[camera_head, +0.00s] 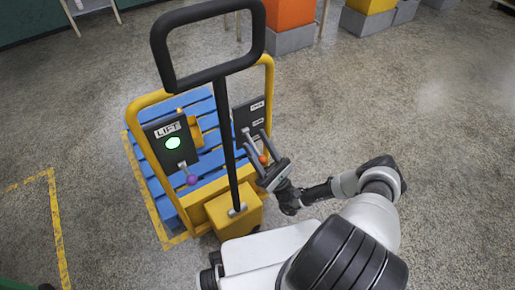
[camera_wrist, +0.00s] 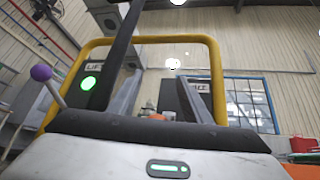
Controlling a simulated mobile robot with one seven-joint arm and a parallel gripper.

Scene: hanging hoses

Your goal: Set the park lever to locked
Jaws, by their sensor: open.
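A dark panel (camera_head: 249,119) with small white labels, too small to read, stands on the right of the yellow pallet truck frame (camera_head: 270,85). A lever with an orange knob (camera_head: 263,159) is at this panel. My gripper (camera_head: 254,133) is in front of the panel with its two grey fingers apart, one on each side of the orange knob. In the wrist view the gripper (camera_wrist: 157,85) is also open, and a bit of the orange knob (camera_wrist: 156,117) shows low between the fingers. Contact cannot be told. The lever's shaft is mostly hidden.
A LIFT panel (camera_head: 170,143) with a green light and a purple-knobbed lever (camera_head: 192,180) stands on the left. The black tow handle (camera_head: 221,90) rises between the panels, close left of my gripper. Blue slats (camera_head: 150,170) lie behind. Floor to the right is clear.

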